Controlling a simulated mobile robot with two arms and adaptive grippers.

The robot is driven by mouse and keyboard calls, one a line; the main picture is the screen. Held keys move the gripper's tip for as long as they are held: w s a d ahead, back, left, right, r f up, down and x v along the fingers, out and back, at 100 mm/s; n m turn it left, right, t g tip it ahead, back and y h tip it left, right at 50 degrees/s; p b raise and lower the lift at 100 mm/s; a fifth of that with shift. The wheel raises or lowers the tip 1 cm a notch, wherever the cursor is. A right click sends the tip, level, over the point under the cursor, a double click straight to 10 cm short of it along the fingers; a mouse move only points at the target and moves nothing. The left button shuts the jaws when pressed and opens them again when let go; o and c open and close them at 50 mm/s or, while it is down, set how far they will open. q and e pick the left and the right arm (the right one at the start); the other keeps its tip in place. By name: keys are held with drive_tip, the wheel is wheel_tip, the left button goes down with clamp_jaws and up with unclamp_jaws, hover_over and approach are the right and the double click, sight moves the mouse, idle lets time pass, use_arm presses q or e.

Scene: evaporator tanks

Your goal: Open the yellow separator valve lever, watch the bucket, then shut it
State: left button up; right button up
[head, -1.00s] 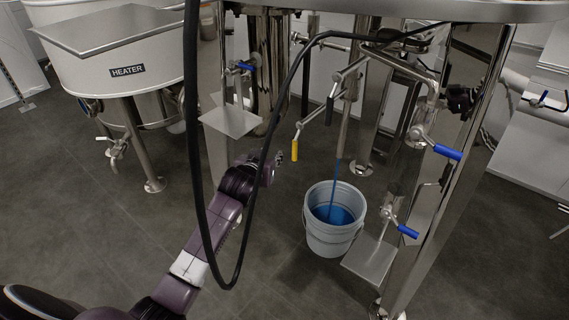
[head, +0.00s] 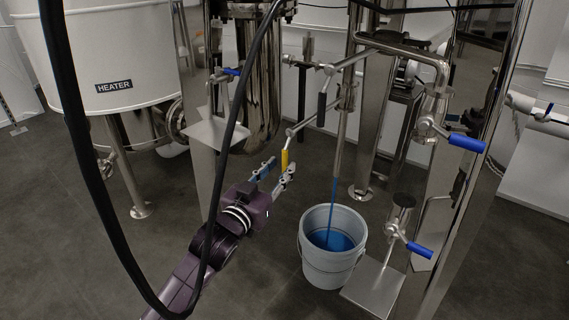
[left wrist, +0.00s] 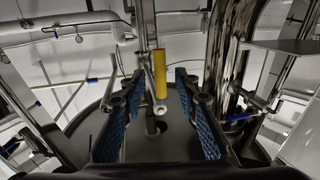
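The yellow separator valve lever (head: 285,160) hangs down from a bent metal arm on the pipework. My left gripper (head: 273,176) is open, its fingertips just below and around the lower end of the yellow grip. In the left wrist view, the yellow grip (left wrist: 160,74) stands in the gap between the two blue-padded fingers (left wrist: 158,108); neither finger visibly presses on it. The light grey bucket (head: 327,272) stands on the floor to the right of the gripper. A blue stream (head: 333,204) runs from the vertical pipe into blue liquid (head: 330,239) in it. My right gripper is out of view.
A black-handled lever (head: 322,109) hangs above and right of the yellow one. Blue-handled valves (head: 466,143) and steel legs stand right of the bucket. A black hose (head: 232,130) crosses in front. The heater tank (head: 105,55) is at left. Floor left of the bucket is clear.

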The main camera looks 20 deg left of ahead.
sight(283, 163)
use_arm(q)
drive_tip(key=w, duration=0.3)
drive_tip(key=shift+w+d, duration=0.25)
drive_tip(key=shift+w, duration=0.1)
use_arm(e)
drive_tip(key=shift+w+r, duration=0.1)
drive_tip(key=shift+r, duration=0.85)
use_arm(q)
clamp_jaws()
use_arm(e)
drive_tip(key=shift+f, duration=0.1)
